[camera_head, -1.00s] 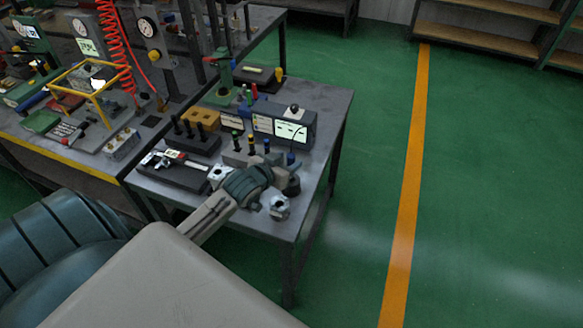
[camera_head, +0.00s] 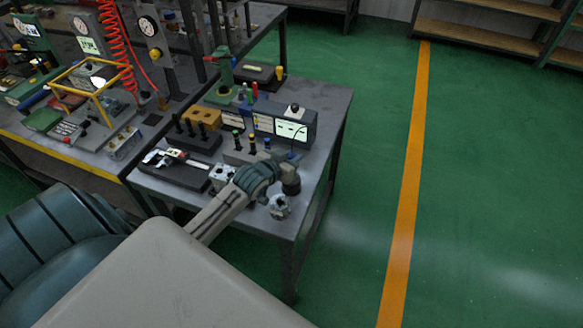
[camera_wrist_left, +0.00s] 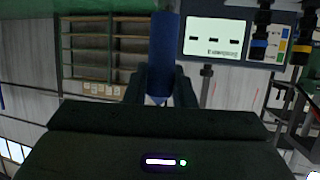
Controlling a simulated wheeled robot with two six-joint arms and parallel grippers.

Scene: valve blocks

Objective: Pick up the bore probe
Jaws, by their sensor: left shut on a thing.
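The bore probe shows in the left wrist view as a blue cylindrical handle (camera_wrist_left: 165,48) standing between my gripper's fingers, with a pale part below it. My left gripper (camera_wrist_left: 162,88) is shut on this handle. In the head view my left gripper (camera_head: 284,164) is over the right end of the grey probe block, and its wrist hides most of the probe. I cannot tell whether the held probe is clear of the block. My right gripper is not in view.
A display box (camera_head: 293,127) with a lit screen stands right behind the gripper. A caliper (camera_head: 170,157) lies in a dark tray at left. The green floor at right is clear.

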